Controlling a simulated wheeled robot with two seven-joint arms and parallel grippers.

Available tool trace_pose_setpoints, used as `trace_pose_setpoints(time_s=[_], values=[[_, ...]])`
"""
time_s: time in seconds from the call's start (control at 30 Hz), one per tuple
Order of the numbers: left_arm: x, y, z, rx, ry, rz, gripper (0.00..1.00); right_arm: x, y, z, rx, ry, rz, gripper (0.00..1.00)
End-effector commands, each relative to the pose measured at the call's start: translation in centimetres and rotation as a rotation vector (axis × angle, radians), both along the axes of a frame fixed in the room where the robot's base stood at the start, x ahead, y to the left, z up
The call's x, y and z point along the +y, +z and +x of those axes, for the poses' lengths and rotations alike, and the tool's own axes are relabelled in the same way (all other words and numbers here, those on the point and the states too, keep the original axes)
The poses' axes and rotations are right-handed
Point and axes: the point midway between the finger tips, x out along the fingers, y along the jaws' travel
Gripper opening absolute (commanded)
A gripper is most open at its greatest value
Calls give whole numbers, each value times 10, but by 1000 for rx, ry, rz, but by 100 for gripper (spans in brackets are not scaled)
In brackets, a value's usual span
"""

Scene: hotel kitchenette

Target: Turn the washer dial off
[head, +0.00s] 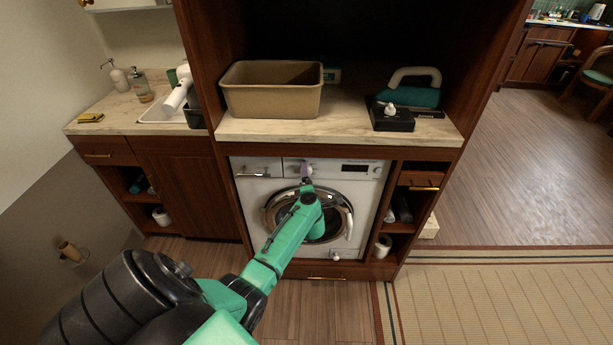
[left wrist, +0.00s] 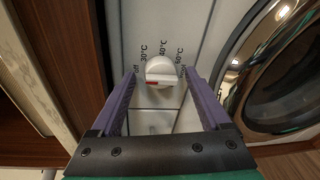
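The white front-loading washer (head: 250,192) stands under the counter with its round door (head: 338,212) closed. In the left wrist view its white dial (left wrist: 161,68) has a red mark at its lower left side, and printed labels (off, 30°C, 40°C, 60°C and another) run around it. My left gripper (left wrist: 160,74) is open, with one purple finger on each side of the dial and a visible gap to each. In the head view my left gripper (head: 305,170) is at the washer's control panel and hides the dial. My right gripper is not in view.
A tan bin (head: 272,92) and a black tray (head: 391,119) with a small white item stand on the counter above. An iron-like teal and white object (head: 410,92) is behind the tray. Wooden cabinet walls flank the washer. The floor at right is open.

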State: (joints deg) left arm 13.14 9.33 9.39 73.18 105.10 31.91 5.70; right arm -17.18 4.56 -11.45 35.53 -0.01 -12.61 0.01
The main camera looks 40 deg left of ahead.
Motion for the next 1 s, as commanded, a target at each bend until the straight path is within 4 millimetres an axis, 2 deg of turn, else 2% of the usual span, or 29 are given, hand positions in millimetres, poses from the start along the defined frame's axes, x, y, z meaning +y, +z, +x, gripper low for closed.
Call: trace_pose_setpoints(time_s=[0.17, 0.27, 0.43, 0.6, 0.7, 0.8, 1.0], values=[[-5, 0, -5, 3, -2, -1, 80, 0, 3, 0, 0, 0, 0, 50], [-16, 3, -16, 3, -2, -1, 80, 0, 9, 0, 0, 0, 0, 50], [-46, 7, -49, 4, 0, -4, 80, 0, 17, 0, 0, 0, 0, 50], [-79, 11, -84, 2, 0, -4, 80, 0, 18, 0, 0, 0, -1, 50], [-92, 13, -97, 1, 0, -3, 80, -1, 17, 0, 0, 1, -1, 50], [-98, 15, -104, 0, 0, 0, 80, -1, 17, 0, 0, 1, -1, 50], [-100, 16, -105, -1, 0, 1, 80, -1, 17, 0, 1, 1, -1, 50]])
